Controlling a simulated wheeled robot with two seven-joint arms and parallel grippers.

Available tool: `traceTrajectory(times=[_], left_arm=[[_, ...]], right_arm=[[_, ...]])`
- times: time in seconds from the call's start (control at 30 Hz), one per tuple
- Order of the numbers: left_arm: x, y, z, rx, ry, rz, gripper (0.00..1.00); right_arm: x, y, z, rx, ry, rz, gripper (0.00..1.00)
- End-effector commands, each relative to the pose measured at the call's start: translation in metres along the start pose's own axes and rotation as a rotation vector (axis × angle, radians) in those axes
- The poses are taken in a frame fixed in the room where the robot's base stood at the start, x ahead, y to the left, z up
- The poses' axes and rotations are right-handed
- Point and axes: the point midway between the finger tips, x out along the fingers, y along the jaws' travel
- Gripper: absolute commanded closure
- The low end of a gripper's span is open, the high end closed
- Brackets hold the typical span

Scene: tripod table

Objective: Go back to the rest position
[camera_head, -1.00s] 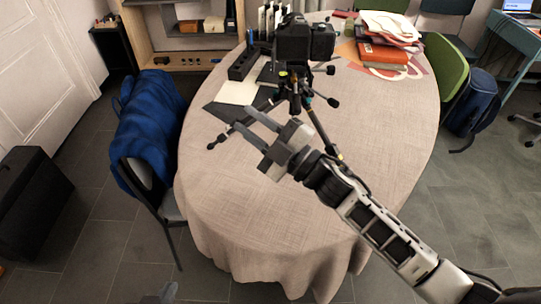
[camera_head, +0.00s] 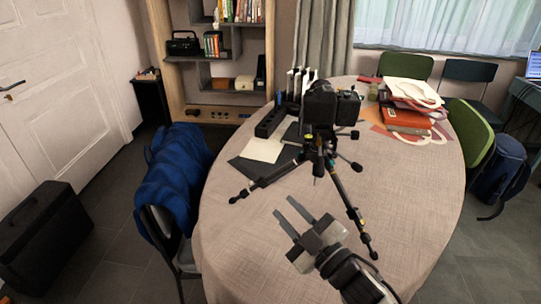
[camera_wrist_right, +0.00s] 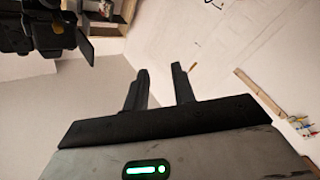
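My right gripper (camera_head: 284,207) is open and empty. It hovers over the near part of the table (camera_head: 240,240), in front of the tripod and apart from it. Its two fingers (camera_wrist_right: 160,85) show with a gap between them in the right wrist view. The black tripod (camera_head: 335,178) stands upright on the table with its legs spread and a black camera (camera_head: 330,104) on top. Part of dark equipment, likely the camera and tripod, shows at the upper left of the wrist view (camera_wrist_right: 42,30). My left gripper is out of view.
A paper sheet (camera_head: 262,149) and a black organiser (camera_head: 271,121) lie left of the tripod. A chair with a blue jacket (camera_head: 172,180) stands left, a green chair (camera_head: 470,130) right. The near tabletop is clear.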

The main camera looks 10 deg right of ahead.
Motion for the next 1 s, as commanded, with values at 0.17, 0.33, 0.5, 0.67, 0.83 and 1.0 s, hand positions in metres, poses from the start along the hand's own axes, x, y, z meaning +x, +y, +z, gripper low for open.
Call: traceTrajectory(times=[0.17, 0.33, 0.5, 0.67, 0.83, 1.0], left_arm=[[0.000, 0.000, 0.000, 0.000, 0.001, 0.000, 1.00], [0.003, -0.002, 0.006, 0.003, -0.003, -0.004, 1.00], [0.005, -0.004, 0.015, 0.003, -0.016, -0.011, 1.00], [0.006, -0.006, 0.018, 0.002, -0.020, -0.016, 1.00], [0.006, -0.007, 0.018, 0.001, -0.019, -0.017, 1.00], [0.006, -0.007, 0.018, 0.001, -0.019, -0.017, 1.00]], right_arm=[[-0.022, -0.015, 0.022, 0.101, -0.117, 0.006, 0.74], [-0.095, -0.062, 0.072, 0.379, -0.449, 0.015, 0.74], [-0.170, -0.107, 0.097, 0.607, -0.735, 0.008, 0.74], [-0.207, -0.129, 0.102, 0.708, -0.865, 0.000, 0.74], [-0.211, -0.131, 0.103, 0.717, -0.878, -0.001, 0.74], [-0.211, -0.131, 0.103, 0.717, -0.878, -0.001, 0.74]])
